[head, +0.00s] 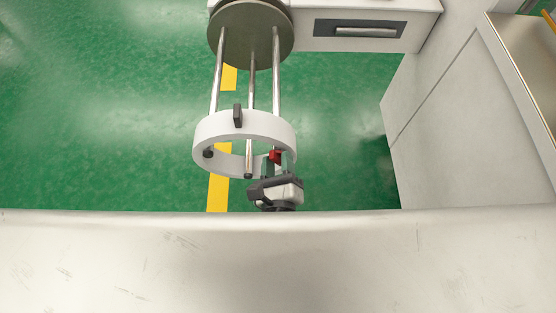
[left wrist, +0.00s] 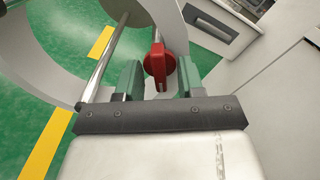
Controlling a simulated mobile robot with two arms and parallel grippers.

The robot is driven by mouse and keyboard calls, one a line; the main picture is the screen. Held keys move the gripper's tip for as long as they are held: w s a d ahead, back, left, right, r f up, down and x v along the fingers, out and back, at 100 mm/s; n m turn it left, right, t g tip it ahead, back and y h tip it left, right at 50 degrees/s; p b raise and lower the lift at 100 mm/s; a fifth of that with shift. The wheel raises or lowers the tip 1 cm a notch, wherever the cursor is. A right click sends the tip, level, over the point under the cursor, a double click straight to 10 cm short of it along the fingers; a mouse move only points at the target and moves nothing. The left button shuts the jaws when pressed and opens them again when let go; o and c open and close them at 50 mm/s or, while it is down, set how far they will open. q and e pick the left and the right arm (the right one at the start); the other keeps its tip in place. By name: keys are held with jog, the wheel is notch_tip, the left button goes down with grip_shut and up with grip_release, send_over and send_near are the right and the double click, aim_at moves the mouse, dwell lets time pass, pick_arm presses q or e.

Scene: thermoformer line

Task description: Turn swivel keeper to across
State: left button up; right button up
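The red swivel keeper (left wrist: 160,62) sits on the pale ring in the left wrist view, a rounded red knob with a raised bar running roughly up and down the picture. In the head view the keeper (head: 275,156) is a small red spot at the ring's near right side. My left gripper (head: 276,164) is just below it, pointing toward the ring. In the left wrist view its two green-grey fingers stand apart, one on each side of the keeper; no firm contact is visible. My right gripper is in neither view.
The white ring (head: 215,126) carries a black block (head: 238,115) and joins metal rods to a round dark plate (head: 262,38). A white cabinet (head: 440,120) stands on the right. A pale surface edge (head: 120,255) crosses the foreground. Green floor is open at left.

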pick_arm(q)
jog(key=shift+c, duration=0.4)
grip_shut()
